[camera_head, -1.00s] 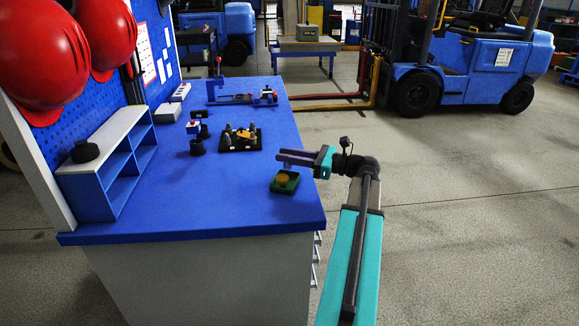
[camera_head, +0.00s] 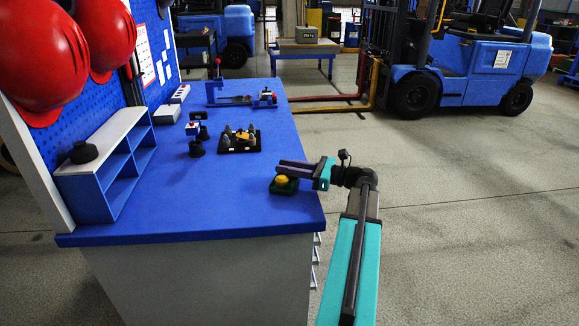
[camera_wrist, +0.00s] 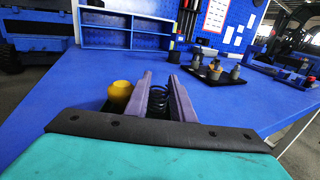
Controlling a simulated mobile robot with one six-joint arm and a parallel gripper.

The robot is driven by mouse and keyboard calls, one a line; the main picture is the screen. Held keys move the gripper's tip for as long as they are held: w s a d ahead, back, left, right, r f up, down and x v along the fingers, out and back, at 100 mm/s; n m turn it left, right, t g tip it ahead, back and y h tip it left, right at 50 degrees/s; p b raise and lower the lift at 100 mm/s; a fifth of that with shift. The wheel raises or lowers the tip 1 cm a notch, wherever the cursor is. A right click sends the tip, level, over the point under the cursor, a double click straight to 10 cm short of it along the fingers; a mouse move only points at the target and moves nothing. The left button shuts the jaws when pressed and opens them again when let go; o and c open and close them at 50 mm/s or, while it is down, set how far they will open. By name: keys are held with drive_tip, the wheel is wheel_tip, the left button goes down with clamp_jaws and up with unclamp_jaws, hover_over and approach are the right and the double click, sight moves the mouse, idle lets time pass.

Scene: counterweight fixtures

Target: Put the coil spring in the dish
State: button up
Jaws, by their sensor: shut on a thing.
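My gripper (camera_head: 284,168) is shut on the coil spring. The dark spring (camera_wrist: 157,100) shows between the two purple fingers in the wrist view; the fingers hide it in the head view. In the wrist view the yellow cylinder (camera_wrist: 120,92) is just left of the fingers. I cannot tell whether the spring touches the dish.
A shelf unit (camera_head: 110,165) lines the left side. The bench front is clear.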

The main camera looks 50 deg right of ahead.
drive_tip(key=shift+f, duration=0.1)
drive_tip(key=o, duration=0.7)
drive_tip(key=shift+o, duration=0.2)
drive_tip(key=shift+s+d, duration=0.1)
drive_tip(key=shift+s, duration=0.05)
drive_tip(key=p+v, duration=0.1)
drive_tip(key=v, duration=1)
drive_tip(key=shift+s, duration=0.3)
drive_tip(key=shift+d, duration=0.1)
